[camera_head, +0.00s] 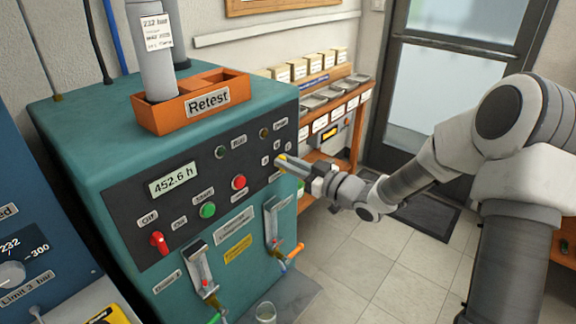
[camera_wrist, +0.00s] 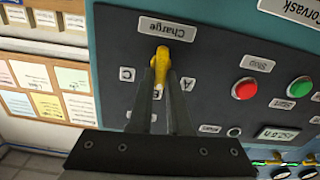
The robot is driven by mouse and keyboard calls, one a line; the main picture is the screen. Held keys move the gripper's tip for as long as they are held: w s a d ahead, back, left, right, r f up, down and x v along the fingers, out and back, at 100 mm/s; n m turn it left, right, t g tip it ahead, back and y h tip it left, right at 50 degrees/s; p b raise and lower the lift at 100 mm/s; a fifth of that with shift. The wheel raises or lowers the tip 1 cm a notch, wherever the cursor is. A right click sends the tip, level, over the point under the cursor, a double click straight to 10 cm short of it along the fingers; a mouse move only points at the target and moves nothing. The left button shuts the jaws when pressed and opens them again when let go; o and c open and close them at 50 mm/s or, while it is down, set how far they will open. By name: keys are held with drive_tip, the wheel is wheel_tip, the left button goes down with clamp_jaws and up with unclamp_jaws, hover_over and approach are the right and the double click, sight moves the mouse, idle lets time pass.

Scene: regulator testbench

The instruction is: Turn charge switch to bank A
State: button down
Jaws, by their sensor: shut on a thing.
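The charge switch is a yellow knob (camera_head: 283,157) at the right end of the dark panel on the teal machine. In the wrist view, which is upside down, the yellow knob (camera_wrist: 160,65) sits below the "Charge" label (camera_wrist: 166,29). The letter C (camera_wrist: 127,74) is to its left, A (camera_wrist: 189,84) to its right, and B (camera_wrist: 157,94) beneath it, partly hidden. My gripper (camera_wrist: 162,80) is shut on the knob, a finger on each side. The knob's length runs roughly along the line to B; my fingers hide its lower end.
Red (camera_head: 239,182) and green (camera_head: 208,210) buttons and a red on/off switch (camera_head: 159,242) share the panel. An orange "Retest" tray (camera_head: 163,118) holding a grey cylinder (camera_head: 152,60) stands on top. Shelves with boxes (camera_head: 318,62) are behind. Floor is open at lower right.

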drive_tip(key=n+b, duration=0.3)
drive_tip(key=b, duration=0.1)
drive_tip(key=n+b, duration=0.4)
drive_tip(key=f+n+b, duration=0.1)
drive_tip(key=n+b, duration=0.2)
drive_tip(key=b, duration=0.1)
drive_tip(key=shift+s+a+n, duration=0.3)
drive_tip(key=shift+s+n, duration=0.1)
drive_tip(key=shift+r+b, duration=0.1)
drive_tip(key=shift+b, duration=0.2)
drive_tip(key=c, duration=0.9)
unclamp_jaws()
drive_tip(key=shift+o, duration=0.2)
drive_tip(key=shift+d, duration=0.1)
drive_tip(key=p+v, duration=0.4)
drive_tip(key=v, duration=1.3)
drive_tip(key=shift+s+d, duration=0.1)
drive_tip(key=shift+s, duration=0.05)
